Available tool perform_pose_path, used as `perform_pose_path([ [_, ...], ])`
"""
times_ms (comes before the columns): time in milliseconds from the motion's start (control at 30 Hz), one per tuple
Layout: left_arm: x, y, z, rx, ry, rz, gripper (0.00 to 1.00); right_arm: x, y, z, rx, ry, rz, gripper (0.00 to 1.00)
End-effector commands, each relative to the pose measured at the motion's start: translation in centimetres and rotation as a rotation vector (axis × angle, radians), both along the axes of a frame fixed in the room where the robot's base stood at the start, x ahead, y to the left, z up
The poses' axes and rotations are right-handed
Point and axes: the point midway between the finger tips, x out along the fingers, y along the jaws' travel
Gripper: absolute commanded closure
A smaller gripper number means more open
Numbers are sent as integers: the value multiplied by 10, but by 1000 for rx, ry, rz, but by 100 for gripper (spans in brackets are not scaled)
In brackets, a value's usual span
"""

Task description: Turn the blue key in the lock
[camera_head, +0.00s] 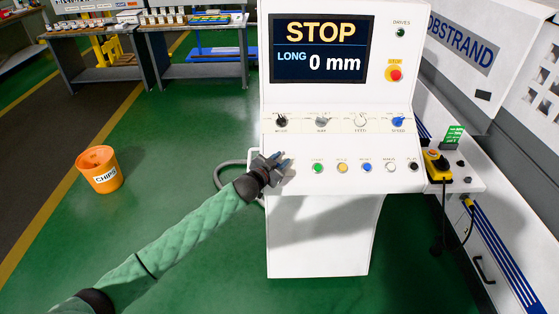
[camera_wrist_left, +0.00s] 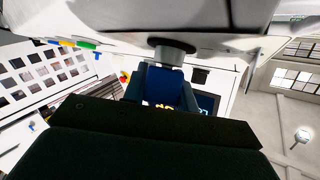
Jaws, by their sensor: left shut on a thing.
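My left gripper (camera_head: 278,160) is at the lower left of the white control console (camera_head: 318,236), against the left end of its button row. In the left wrist view the gripper is shut on the blue key (camera_wrist_left: 163,88), held between its two fingers. The key points at the round grey lock (camera_wrist_left: 174,52) on the white panel. Its tip appears to be at the lock, but I cannot tell how deep it is in. In the head view the gripper hides the key and lock. My right gripper is not in view.
The console screen (camera_head: 320,48) reads STOP and LONG 0 mm. An orange chips bucket (camera_head: 100,170) stands on the open green floor at left.

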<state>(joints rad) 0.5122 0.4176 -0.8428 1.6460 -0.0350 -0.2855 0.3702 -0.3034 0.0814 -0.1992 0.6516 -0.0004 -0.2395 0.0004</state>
Motion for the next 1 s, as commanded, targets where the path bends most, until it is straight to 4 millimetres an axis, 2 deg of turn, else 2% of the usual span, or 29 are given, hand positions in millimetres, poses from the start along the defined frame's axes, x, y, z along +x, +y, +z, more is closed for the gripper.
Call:
perform_pose_path([
  [333, -1, 0, 1, 71, -4, -127, 96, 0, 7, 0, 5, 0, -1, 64],
  [633, -3, -4, 0, 111, -3, -212, 96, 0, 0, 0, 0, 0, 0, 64],
  [1000, -4, -3, -1, 117, 0, -222, 97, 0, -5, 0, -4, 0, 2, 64],
])
